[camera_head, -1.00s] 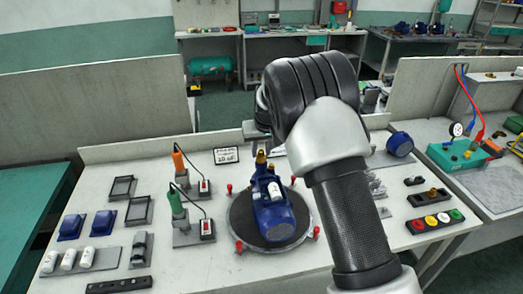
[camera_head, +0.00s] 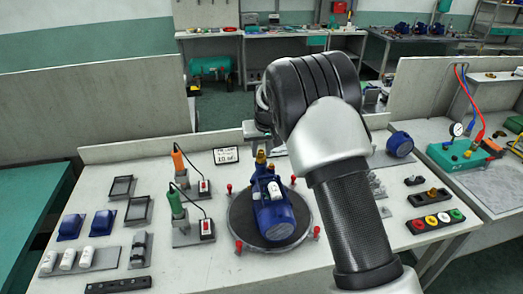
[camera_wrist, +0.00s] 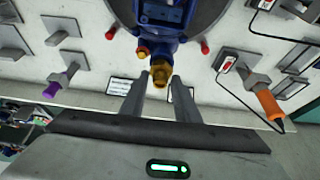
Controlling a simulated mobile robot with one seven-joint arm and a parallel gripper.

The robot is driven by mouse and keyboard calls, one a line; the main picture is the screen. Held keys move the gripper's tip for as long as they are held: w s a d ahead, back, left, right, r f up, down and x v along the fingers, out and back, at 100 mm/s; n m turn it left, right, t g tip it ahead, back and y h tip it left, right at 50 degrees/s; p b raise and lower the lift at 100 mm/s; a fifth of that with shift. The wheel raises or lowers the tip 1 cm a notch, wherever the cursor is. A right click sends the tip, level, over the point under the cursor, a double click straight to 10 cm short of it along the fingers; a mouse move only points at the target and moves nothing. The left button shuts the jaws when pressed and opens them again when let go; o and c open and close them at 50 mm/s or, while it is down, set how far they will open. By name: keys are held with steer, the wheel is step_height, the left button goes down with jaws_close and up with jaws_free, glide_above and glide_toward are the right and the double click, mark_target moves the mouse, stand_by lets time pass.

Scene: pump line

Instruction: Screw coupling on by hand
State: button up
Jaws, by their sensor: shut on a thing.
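The blue pump (camera_head: 272,212) lies on a round dark turntable (camera_head: 241,232) with red knobs around its rim. A brass coupling (camera_head: 260,157) sits at the pump's far end, and the blue body also shows at the top of the wrist view (camera_wrist: 165,14). In the wrist view my gripper (camera_wrist: 160,78) has its two grey fingers on either side of the brass coupling (camera_wrist: 162,75), shut on it at the pump's port. How far the coupling is threaded on cannot be told. In the head view my arm hides most of the gripper.
A green-handled tool (camera_head: 176,204) and an orange-handled tool (camera_head: 178,160) stand in holders left of the turntable. Trays, blue covers and white cylinders lie further left. A button panel (camera_head: 436,220) is at the right. A small sign (camera_head: 226,155) stands behind.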

steer(key=shift+f, duration=0.15)
steer(key=o, duration=1.1)
steer(key=shift+o, duration=0.2)
steer(key=p+v, duration=0.1)
steer(key=v, duration=0.5)
steer(key=shift+p, duration=0.4)
steer(key=b+v, duration=0.1)
steer(key=v, duration=1.6)
steer(key=shift+r, duration=0.25)
steer(key=shift+o, duration=0.4)
steer(key=shift+d, duration=0.1)
